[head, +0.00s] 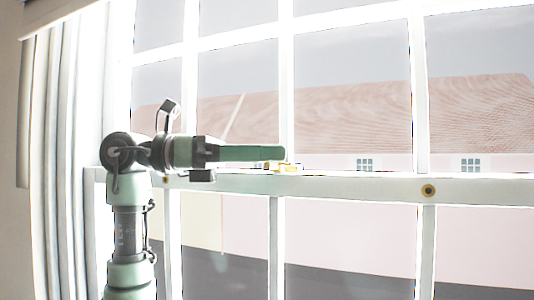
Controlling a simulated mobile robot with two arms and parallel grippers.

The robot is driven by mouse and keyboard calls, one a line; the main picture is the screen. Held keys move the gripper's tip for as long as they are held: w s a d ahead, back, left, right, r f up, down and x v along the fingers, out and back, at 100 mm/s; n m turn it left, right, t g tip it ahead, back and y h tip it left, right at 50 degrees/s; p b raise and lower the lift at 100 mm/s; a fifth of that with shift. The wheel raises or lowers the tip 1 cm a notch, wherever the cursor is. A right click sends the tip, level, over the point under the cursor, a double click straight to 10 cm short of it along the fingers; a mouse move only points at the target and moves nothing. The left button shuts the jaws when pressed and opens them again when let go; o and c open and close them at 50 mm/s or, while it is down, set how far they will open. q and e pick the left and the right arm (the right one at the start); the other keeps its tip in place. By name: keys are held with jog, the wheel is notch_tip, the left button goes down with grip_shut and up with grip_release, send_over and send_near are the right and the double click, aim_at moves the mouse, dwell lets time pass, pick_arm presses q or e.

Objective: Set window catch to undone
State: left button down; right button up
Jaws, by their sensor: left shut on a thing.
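The window catch (289,168) is a small brass-coloured fitting on top of the white meeting rail in the middle of the window. My left gripper (274,156) reaches in from the left, level with the rail, its green fingers pointing right. Its fingertips are at the catch and shut on it. The fingers hide part of the catch, so I cannot tell which way its lever is turned. My right gripper is not in view.
The white window (352,185) has several panes split by thin bars. A round brass fitting (428,190) sits on the rail at right. A pale curtain (62,150) hangs at the left, beside my arm. The space right of the gripper is clear.

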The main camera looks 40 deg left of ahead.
pick_arm(q)
jog(key=shift+a+r+m+g+h+p, duration=0.15)
jog(key=shift+a+m+g+h+p, duration=0.15)
jog(key=shift+m+g+p, duration=0.15)
jog(key=shift+s+m+g, duration=0.1)
jog(key=shift+m+g, duration=0.15)
jog(key=shift+g, duration=0.2)
jog(key=c, duration=1.4)
grip_release()
jog(key=shift+a, duration=0.1)
jog(key=shift+a, duration=0.1)
